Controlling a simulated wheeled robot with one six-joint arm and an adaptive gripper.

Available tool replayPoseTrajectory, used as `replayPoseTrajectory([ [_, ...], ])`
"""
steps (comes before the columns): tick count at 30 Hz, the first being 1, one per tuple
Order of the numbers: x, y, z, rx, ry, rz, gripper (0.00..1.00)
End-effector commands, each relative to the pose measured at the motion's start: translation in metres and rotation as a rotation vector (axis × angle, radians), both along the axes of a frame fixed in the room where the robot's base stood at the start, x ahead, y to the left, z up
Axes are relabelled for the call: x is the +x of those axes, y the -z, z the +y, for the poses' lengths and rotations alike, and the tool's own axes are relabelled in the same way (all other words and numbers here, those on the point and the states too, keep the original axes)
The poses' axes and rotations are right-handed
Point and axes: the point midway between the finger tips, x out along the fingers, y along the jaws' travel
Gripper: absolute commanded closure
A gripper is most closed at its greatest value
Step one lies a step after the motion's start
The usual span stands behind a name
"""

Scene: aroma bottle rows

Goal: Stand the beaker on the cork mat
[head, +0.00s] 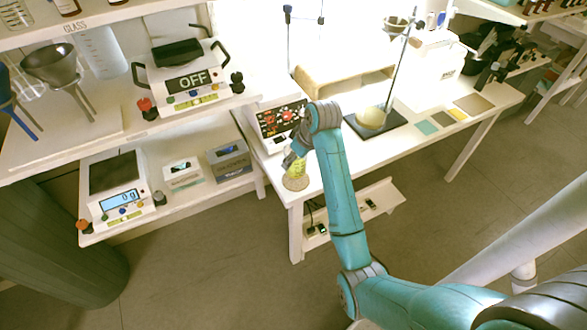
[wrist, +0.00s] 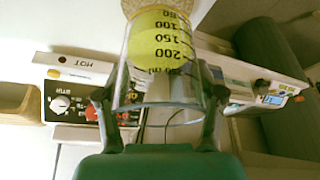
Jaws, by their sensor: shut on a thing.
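The beaker (wrist: 160,60) is clear glass with black volume marks and yellow liquid in it. My gripper (wrist: 158,100) is shut on it, with one dark finger on each side in the wrist view. In the head view the beaker (head: 298,170) shows just below my gripper (head: 293,160), at the left end of the white bench. The round tan cork mat (head: 295,184) is directly under the beaker in the head view. Part of the cork mat (wrist: 145,4) also shows past the beaker's base in the wrist view. I cannot tell whether the base touches the mat.
A hot plate with a red and black panel (head: 280,122) stands close behind my gripper. A shelf with scales (head: 120,190) is to the left.

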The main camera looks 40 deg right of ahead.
Motion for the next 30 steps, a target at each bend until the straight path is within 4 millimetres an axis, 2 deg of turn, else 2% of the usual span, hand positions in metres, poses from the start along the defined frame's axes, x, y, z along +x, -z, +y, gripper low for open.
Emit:
replayPoseTrajectory([
  [5, 0.0, 0.011, 0.0, 0.001, 0.0, 0.001, 0.97],
  [12, 0.0, 0.041, 0.0, 0.001, 0.001, 0.002, 0.97],
  [24, 0.0, 0.046, 0.0, 0.0, 0.0, 0.0, 0.97],
  [25, 0.0, 0.046, 0.0, 0.0, 0.0, 0.001, 0.27],
  [27, 0.0, 0.046, 0.0, 0.0, 0.0, 0.001, 0.1],
  [30, 0.0, 0.046, 0.0, 0.0, 0.0, 0.001, 0.07],
])
